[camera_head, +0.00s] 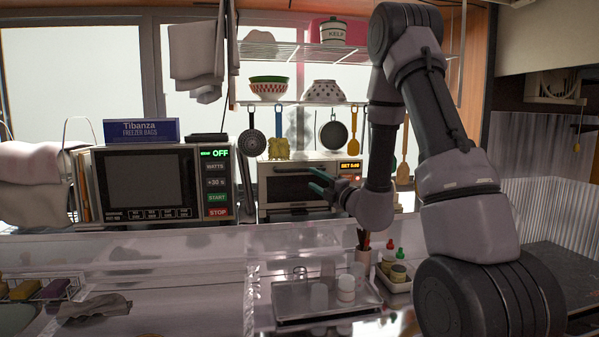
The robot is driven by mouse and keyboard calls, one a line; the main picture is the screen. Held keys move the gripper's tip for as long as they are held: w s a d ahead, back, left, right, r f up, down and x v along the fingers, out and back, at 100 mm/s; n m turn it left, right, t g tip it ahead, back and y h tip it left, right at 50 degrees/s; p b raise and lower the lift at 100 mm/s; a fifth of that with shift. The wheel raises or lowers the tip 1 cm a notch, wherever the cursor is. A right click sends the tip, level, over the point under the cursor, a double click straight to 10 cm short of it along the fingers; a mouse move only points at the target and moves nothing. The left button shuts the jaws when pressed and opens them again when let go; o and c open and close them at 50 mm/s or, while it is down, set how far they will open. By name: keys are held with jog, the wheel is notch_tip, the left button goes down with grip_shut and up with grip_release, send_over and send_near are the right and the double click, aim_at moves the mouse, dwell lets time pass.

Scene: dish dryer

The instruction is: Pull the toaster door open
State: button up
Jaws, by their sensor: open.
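The toaster (299,185) stands on the back counter, to the right of the microwave. Its door (292,184) faces me and looks shut, with a dark window and a light handle bar near the top. The right part of its front is partly hidden by my gripper and wrist. My gripper (314,180) has teal fingertips, is open and empty, and shows in front of the right side of the door. Whether the fingertips touch the door or handle I cannot tell.
A microwave (160,185) with a freezer bags box (141,131) on top stands to the left. Utensils and a pan (333,135) hang above the toaster from a shelf holding bowls (268,88). A metal tray (300,301) with small jars (346,288) sits in front.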

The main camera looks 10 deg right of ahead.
aim_at(301, 171)
jog(key=shift+m+h, duration=0.5)
jog(key=x, duration=0.7)
jog(key=d+x, duration=0.1)
jog(key=x, duration=0.2)
jog(key=shift+w+a+f, duration=0.1)
jog(key=shift+w+f, duration=0.1)
jog(key=shift+w, duration=0.4)
jog(key=shift+c, duration=0.3)
grip_shut()
